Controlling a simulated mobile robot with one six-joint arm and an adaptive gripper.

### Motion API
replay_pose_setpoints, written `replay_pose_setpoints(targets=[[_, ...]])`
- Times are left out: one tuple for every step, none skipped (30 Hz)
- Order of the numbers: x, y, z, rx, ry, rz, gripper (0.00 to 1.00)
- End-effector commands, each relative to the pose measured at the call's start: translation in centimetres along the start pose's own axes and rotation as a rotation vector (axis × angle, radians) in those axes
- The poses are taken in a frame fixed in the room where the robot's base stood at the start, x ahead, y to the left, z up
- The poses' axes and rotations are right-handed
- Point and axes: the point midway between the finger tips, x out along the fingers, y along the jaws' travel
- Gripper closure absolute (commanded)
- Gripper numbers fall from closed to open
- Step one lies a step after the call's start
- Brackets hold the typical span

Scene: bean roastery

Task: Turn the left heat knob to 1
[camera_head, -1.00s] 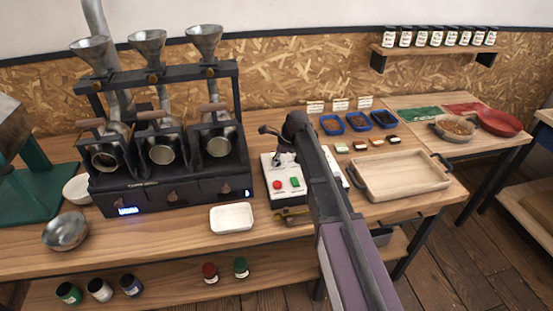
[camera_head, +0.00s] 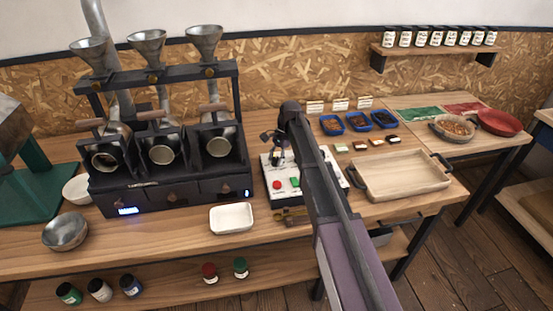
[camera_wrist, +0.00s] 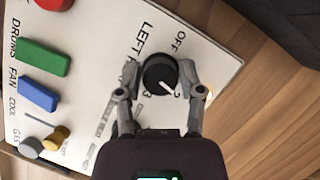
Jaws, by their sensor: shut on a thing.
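The left heat knob (camera_wrist: 160,73) is round and black with a white pointer line. It sits on the white control panel (camera_wrist: 100,40), by the printed words LEFT and OFF. My gripper (camera_wrist: 160,72) is shut on the knob, one grey finger on each side. The pointer slants toward the lower right of the wrist view, away from OFF, near a digit partly hidden by a finger. I cannot read that digit surely. In the head view my gripper (camera_head: 273,154) is over the panel (camera_head: 284,200), and my arm hides the panel's right part.
Red (camera_wrist: 55,4), green (camera_wrist: 43,58) and blue (camera_wrist: 37,95) buttons sit on the panel, with small grey and yellow knobs at its lower left corner. The black roaster (camera_head: 170,190) stands left of the panel. A white dish (camera_head: 231,218) is in front; a wooden tray (camera_head: 405,190) is right.

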Motion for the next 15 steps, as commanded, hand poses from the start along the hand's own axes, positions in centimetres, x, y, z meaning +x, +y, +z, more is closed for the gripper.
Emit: replay_pose_setpoints(targets=[[0.03,-0.06,-0.09,-0.041,0.002,0.021,0.98],[0.03,-0.07,-0.09,-0.067,0.003,0.031,0.98],[0.04,-0.06,-0.08,-0.102,0.002,0.046,0.98],[0.04,-0.06,-0.06,-0.128,0.002,0.057,0.98],[0.04,-0.06,-0.06,-0.155,0.002,0.068,0.98],[0.04,-0.05,-0.08,-0.189,0.003,0.082,0.98],[0.04,-0.04,-0.07,-0.216,0.002,0.094,0.98],[0.04,-0.03,-0.06,-0.243,0.002,0.104,0.98],[0.04,-0.03,-0.07,-0.277,0.002,0.118,0.98],[0.04,-0.02,-0.08,-0.304,0.003,0.129,0.98],[0.04,-0.01,-0.07,-0.330,0.002,0.140,0.98],[0.04,0.00,-0.05,-0.364,0.001,0.155,0.98],[0.04,0.00,-0.06,-0.390,0.002,0.165,0.98],[0.05,0.00,-0.05,-0.414,0.002,0.175,0.98],[0.05,-0.01,-0.03,-0.447,0.002,0.188,0.98]])
